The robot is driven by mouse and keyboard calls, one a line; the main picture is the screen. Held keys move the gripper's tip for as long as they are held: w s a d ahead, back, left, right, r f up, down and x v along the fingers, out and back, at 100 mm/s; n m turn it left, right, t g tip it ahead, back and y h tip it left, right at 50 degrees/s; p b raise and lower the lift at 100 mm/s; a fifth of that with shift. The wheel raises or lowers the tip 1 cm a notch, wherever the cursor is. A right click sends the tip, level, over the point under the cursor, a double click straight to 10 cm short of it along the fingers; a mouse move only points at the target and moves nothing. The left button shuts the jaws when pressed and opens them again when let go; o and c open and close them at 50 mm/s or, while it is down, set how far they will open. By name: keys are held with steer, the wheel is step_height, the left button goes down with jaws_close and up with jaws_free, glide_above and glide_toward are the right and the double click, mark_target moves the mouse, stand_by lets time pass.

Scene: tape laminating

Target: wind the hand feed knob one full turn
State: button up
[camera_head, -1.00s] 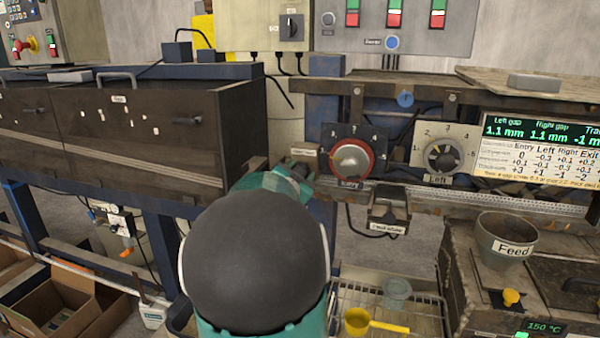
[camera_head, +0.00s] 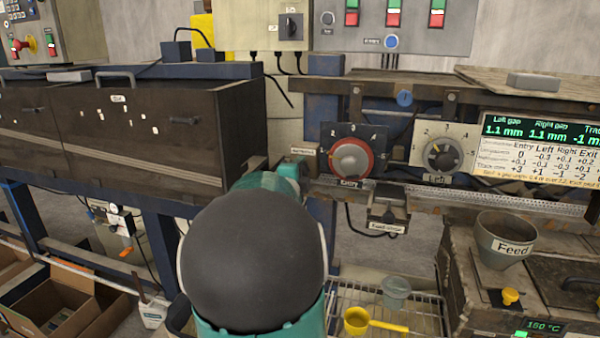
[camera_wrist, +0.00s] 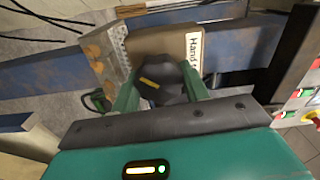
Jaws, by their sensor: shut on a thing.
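The hand feed knob (camera_wrist: 152,88) is dark with a yellow mark and sits between the green fingers of my gripper (camera_wrist: 160,92) in the wrist view. My gripper is shut on it. A tan box behind the knob carries a label (camera_wrist: 193,52) whose readable part says "Hand". In the head view my teal and dark grey arm hides the knob and most of the gripper. The small tan labelled box (camera_head: 303,151) shows just past the arm's end.
A red-ringed Entry dial (camera_head: 351,159) and a Left dial (camera_head: 441,155) are to the right. A small labelled box (camera_head: 388,207) hangs below them. A dark cabinet (camera_head: 130,130) stands close on the left. A Feed cup (camera_head: 505,240) and yellow ladle (camera_head: 358,320) are lower right.

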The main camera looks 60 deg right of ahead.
steer(key=m, duration=0.3)
steer(key=shift+m, duration=0.4)
steer(key=shift+f+m, duration=0.1)
steer(key=shift+m, duration=1.9)
steer(key=o, duration=0.7)
steer(key=shift+a, duration=0.15)
steer(key=s+a, duration=0.2)
steer(key=a, duration=1.1)
steer(key=shift+a, duration=0.2)
